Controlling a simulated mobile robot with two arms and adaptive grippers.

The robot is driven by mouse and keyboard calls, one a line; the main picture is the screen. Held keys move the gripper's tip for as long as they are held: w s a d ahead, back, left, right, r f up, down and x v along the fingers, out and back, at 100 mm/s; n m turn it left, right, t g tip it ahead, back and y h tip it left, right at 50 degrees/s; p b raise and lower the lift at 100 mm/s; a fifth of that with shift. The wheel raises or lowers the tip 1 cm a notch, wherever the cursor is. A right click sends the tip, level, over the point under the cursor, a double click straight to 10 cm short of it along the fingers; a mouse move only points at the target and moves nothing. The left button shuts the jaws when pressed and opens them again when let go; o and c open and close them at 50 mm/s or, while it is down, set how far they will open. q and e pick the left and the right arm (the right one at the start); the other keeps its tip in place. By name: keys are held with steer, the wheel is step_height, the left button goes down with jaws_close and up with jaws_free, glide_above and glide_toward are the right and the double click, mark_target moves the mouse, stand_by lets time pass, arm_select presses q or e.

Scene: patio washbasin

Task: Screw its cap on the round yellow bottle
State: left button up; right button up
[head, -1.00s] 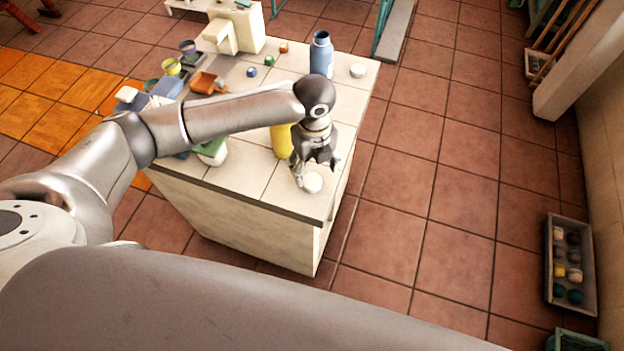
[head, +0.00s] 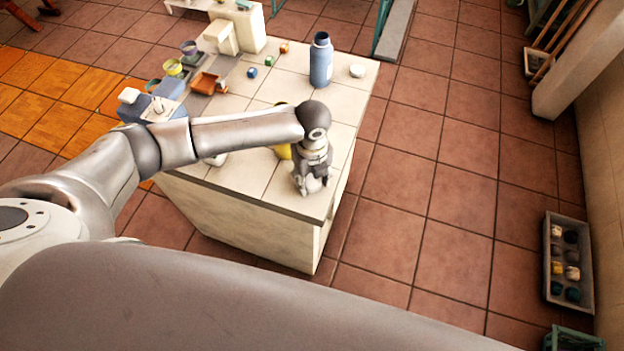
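The yellow bottle (head: 284,153) stands on the pale tiled counter, mostly hidden behind my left forearm. A white round cap (head: 313,185) lies near the counter's front right corner. My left gripper (head: 312,187) points down over this cap, with its fingers around it. The fingers hide much of the cap, and I cannot tell whether they press on it. My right gripper is not in view.
A blue bottle (head: 321,62) stands at the back right of the counter (head: 347,105), with another white cap (head: 357,71) beside it. Small cubes, an orange tray (head: 204,83) and cups stand at the left. The counter's right edge is close to my gripper.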

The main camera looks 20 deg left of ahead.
mark_target(312, 181)
arm_select(q)
steer(key=shift+c, duration=0.4)
steer(key=shift+r, duration=0.45)
step_height(312, 181, up, 2)
steer(key=shift+r+b, duration=0.25)
steer(key=shift+b, duration=0.4)
steer(key=s+d+r+b, duration=0.1)
steer(key=s+d+r, duration=0.3)
steer(key=s+r, duration=0.5)
steer(key=s, duration=0.4)
steer(key=shift+s+r, duration=0.2)
steer(key=shift+r, duration=0.1)
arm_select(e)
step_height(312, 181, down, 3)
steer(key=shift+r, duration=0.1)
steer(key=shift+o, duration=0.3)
